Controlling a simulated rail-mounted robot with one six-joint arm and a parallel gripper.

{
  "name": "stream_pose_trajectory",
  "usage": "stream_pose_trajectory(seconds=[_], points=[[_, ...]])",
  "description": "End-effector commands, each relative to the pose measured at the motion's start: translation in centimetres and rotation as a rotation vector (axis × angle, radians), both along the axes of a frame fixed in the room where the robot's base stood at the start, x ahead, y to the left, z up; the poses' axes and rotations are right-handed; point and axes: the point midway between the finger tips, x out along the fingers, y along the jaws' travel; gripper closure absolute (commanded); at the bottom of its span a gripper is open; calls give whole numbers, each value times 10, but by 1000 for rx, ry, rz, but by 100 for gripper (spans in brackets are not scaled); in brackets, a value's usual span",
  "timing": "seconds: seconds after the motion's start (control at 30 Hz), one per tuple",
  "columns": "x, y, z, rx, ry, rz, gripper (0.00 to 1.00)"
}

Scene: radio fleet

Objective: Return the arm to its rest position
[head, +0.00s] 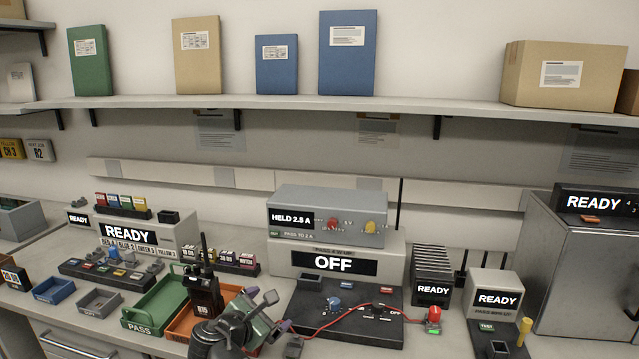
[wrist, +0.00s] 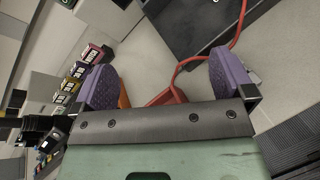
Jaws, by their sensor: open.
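My gripper (head: 277,312) is open in the head view, low in front of the bench and just right of the orange tray. Its two purple fingertips stand apart in the wrist view (wrist: 165,80), with nothing held between them. A red cable passes behind the right fingertip in the wrist view. My arm rises from the bottom edge of the head view and hides part of the orange tray (head: 185,329). A black handheld radio (head: 203,291) with an antenna stands upright at this tray, left of my gripper.
A green PASS tray (head: 141,315) lies left. A black test panel (head: 300,312) under the OFF display (head: 335,263) lies right, with a red cable (head: 355,310) across it. A READY box (head: 492,295) and grey cabinet (head: 575,270) stand farther right. A shelf (head: 300,103) runs above.

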Motion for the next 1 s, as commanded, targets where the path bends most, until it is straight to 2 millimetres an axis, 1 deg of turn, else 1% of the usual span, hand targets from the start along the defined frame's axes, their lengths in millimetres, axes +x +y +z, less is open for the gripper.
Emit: stream_pose_trajectory(seconds=[0.03, 0.07, 0.1, 0.17, 0.2, 0.27, 0.3, 0.33, 0.4, 0.5, 0.6, 1.0], points=[[1, -34, 9, 102, 19, -91, 0], [1, -54, 8, 177, 31, -155, 0], [-1, -84, 7, 291, 45, -259, 0], [-10, -133, 6, 489, 61, -454, 0], [-22, -168, 8, 642, 65, -619, 0], [-48, -218, 12, 895, 55, -918, 0], [-66, -242, 14, 1046, 42, -1118, 0], [-79, -256, 16, 1145, 29, -1256, 0], [-104, -276, 21, 1320, 2, -1532, 0], [-123, -288, 26, 1459, -22, -1779, 0], [-128, -290, 25, 1503, -30, -1868, 0], [-128, -290, 25, 1504, -29, -1871, 0]])
